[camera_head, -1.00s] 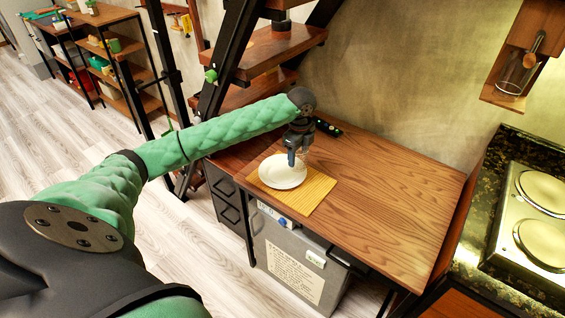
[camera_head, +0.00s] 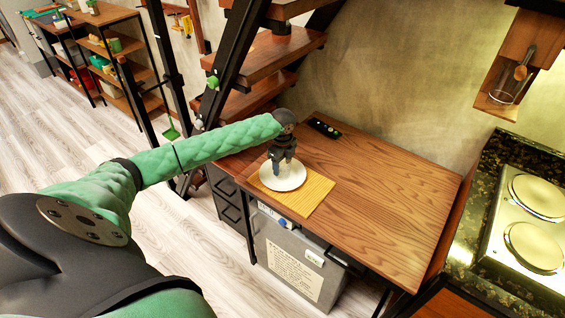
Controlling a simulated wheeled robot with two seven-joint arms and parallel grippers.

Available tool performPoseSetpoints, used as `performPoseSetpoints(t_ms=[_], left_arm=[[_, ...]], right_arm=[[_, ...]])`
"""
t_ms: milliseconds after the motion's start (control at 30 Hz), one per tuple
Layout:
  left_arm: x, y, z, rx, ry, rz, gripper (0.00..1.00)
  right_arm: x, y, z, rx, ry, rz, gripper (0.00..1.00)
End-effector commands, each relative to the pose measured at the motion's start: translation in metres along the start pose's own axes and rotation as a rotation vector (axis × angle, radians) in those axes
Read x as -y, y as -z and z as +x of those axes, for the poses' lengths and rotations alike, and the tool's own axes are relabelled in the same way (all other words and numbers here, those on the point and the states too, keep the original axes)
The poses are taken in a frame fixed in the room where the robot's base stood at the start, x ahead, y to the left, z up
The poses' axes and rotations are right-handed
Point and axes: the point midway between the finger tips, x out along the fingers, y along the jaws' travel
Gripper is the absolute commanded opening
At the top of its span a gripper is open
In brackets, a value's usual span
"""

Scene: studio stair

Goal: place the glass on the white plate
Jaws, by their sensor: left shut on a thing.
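The white plate (camera_head: 288,184) lies on a yellow mat (camera_head: 312,192) at the left end of the wooden counter. My left gripper (camera_head: 283,171) is over the plate, pointing down, its fingers near the plate's upper middle. It is shut on the glass, which is clear and very hard to make out between and below the fingers. I cannot tell whether the glass touches the plate. My right gripper is not in view.
A dark remote-like object (camera_head: 324,127) lies at the back of the counter (camera_head: 385,195). The counter's right side is clear. A stove (camera_head: 530,220) stands at the right. Wooden stair steps (camera_head: 270,55) rise behind my arm.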

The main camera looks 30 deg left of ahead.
Motion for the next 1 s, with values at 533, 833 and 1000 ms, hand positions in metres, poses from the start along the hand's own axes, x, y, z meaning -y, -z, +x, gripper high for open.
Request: performPoseSetpoints(t_ms=[533,833,1000], left_arm=[[0.0,0.001,0.003,-0.001,0.0,0.0,0.79],[0.0,0.0,0.001,0.0,0.001,0.0,0.79],[0.001,0.001,-0.014,-0.001,0.003,0.001,0.79]], right_arm=[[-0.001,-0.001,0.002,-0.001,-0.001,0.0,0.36],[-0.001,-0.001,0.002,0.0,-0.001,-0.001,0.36],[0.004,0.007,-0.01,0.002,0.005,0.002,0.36]])
